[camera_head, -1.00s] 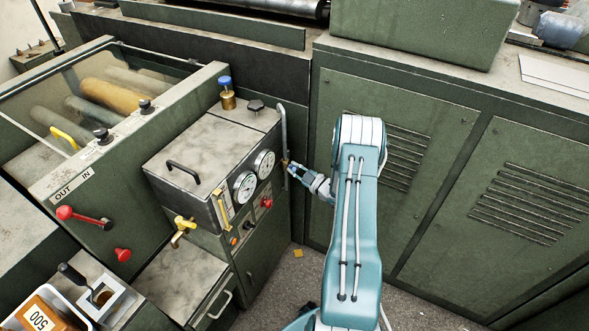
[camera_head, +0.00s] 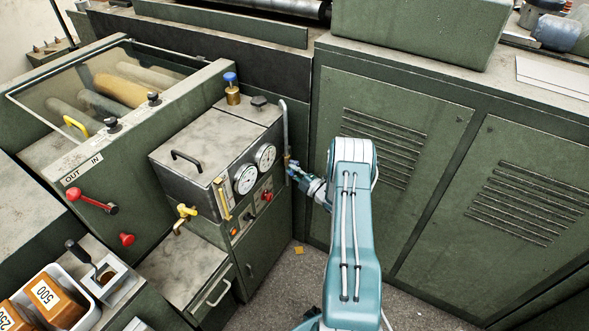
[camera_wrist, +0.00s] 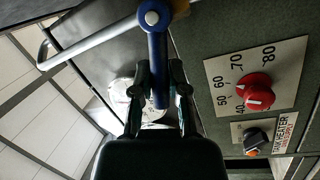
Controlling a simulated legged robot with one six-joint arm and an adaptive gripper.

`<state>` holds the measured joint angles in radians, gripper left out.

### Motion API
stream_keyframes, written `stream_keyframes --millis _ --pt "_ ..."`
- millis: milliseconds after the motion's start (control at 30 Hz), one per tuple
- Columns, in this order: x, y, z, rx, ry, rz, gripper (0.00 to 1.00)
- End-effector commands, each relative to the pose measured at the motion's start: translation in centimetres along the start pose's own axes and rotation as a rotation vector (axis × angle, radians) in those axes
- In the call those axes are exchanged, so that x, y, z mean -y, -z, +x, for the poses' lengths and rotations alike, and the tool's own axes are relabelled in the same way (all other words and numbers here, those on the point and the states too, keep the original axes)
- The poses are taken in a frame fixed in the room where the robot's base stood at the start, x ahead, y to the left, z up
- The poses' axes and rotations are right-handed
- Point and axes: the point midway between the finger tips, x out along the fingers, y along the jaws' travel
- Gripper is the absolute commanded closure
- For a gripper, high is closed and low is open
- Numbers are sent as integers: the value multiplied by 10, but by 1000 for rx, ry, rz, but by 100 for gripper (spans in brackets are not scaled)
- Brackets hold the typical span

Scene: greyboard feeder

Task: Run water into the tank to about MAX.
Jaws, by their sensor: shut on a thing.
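The tank (camera_head: 200,150) is a grey metal box with a handle on its lid, left of my arm. A yellowish sight gauge (camera_head: 223,199) is on its front; its level is too small to read. A pipe (camera_head: 285,125) runs down the tank's right side and also shows in the wrist view (camera_wrist: 95,42). My gripper (camera_head: 293,170) is beside the pipe's lower end. In the wrist view my gripper (camera_wrist: 160,95) is shut on a blue lever (camera_wrist: 157,60), its fingers on both sides of it. The lever's far end is partly hidden between the fingers.
The tank's front has two dials (camera_head: 245,179), a red temperature knob (camera_wrist: 255,92) and a heater switch (camera_wrist: 254,138). A yellow tap (camera_head: 184,216) sticks out at the lower left. Green cabinets (camera_head: 420,170) stand close behind my arm.

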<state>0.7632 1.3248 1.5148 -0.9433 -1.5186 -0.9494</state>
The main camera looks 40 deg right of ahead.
Motion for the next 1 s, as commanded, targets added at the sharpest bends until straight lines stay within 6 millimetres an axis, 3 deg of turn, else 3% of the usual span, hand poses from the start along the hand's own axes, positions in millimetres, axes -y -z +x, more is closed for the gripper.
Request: stream_keyframes --millis 400,1000 --pt "16 -2 -3 -44 -27 -234 100" --pt "20 -3 -4 -55 -33 -291 100"
